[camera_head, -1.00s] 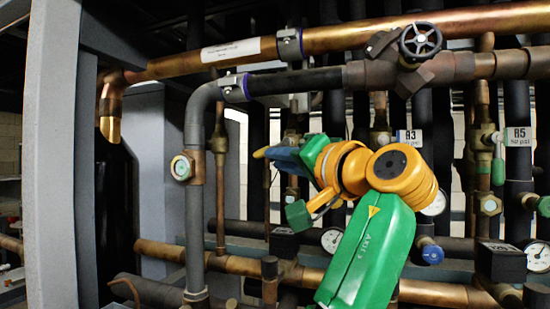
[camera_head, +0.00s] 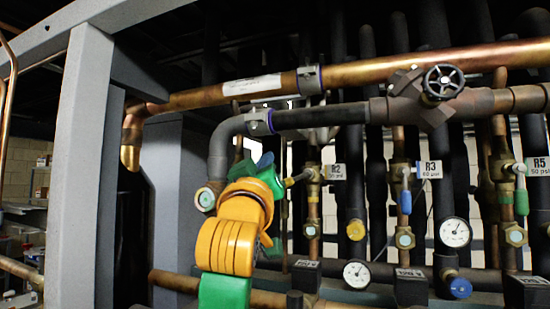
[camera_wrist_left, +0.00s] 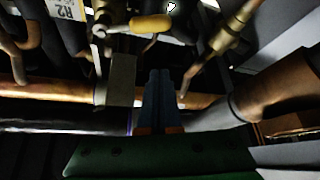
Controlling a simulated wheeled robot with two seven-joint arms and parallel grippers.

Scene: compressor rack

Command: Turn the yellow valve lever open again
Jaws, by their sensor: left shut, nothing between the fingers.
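The yellow valve lever (camera_head: 290,182) sticks out to the left from the valve on the R2 pipe (camera_head: 313,205), across the pipe. In the left wrist view the yellow lever (camera_wrist_left: 150,23) lies roughly level at the top, joined by a metal arm to the valve on its left. My left gripper (camera_wrist_left: 160,78) has its blue fingers shut together with nothing between them, apart from the lever and below it in that picture. In the head view my orange and green left wrist (camera_head: 236,228) is left of the lever, and the fingertips are mostly hidden. My right gripper is out of view.
The R3 valve with a blue handle (camera_head: 406,200) and the R5 valve with a green handle (camera_head: 521,200) are further right. A grey elbow pipe (camera_head: 222,140) is close behind my left wrist. A black handwheel (camera_head: 444,83) and a pressure gauge (camera_head: 356,273) are nearby.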

